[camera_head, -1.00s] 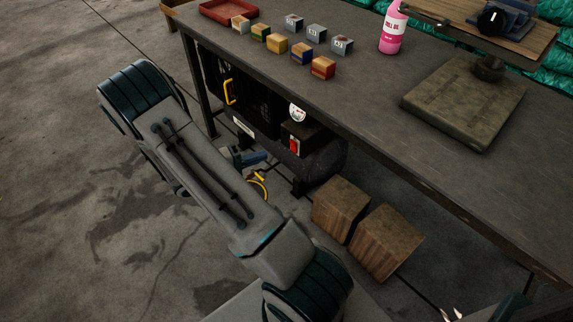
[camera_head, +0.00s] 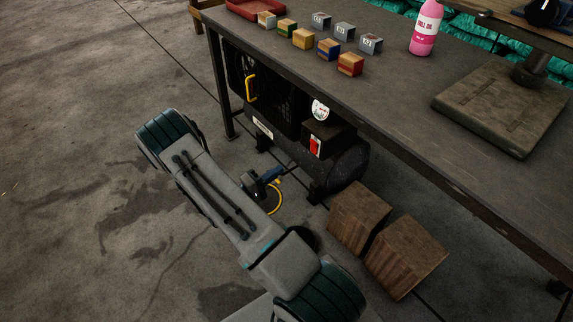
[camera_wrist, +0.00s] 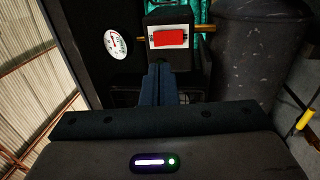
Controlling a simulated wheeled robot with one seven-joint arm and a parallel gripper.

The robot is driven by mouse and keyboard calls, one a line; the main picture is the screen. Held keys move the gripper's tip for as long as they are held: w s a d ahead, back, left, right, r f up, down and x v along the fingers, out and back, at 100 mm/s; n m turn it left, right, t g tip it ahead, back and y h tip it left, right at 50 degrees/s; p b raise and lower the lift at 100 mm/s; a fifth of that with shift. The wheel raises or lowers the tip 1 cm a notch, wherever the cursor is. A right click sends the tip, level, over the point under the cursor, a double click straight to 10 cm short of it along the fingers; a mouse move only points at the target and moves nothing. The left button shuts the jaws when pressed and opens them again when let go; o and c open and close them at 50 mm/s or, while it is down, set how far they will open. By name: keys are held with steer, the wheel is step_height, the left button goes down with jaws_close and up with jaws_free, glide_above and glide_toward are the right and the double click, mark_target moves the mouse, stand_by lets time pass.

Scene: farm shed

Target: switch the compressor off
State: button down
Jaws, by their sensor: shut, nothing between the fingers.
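The black compressor (camera_head: 340,165) stands under the workbench. Its red switch (camera_head: 315,147) sits on a dark box beside a white round gauge (camera_head: 320,110). In the wrist view the red switch (camera_wrist: 169,37) is on a white plate at upper middle, with the gauge (camera_wrist: 115,43) to its left. My gripper (camera_head: 280,173) is low in front of the compressor, below and left of the switch. In the wrist view its blue fingers (camera_wrist: 158,70) are together and empty, pointing toward the switch box from below. They look apart from the switch; the exact gap is unclear.
The workbench (camera_head: 400,105) overhangs the compressor and carries small blocks, a pink bottle (camera_head: 426,28) and a heavy stand base (camera_head: 500,105). Two wooden blocks (camera_head: 405,255) stand on the floor right of my arm. A yellow hose (camera_head: 275,200) lies near my gripper. Floor at left is clear.

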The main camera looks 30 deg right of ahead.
mark_target(314, 146)
steer(key=d+b, duration=0.1)
steer(key=d, duration=0.3)
steer(key=d+r+b, duration=0.1)
steer(key=d, duration=0.3)
steer(key=w+d+b, duration=0.1)
steer(key=d, duration=0.3)
steer(key=shift+d+r, duration=0.25)
steer(key=shift+r, duration=0.1)
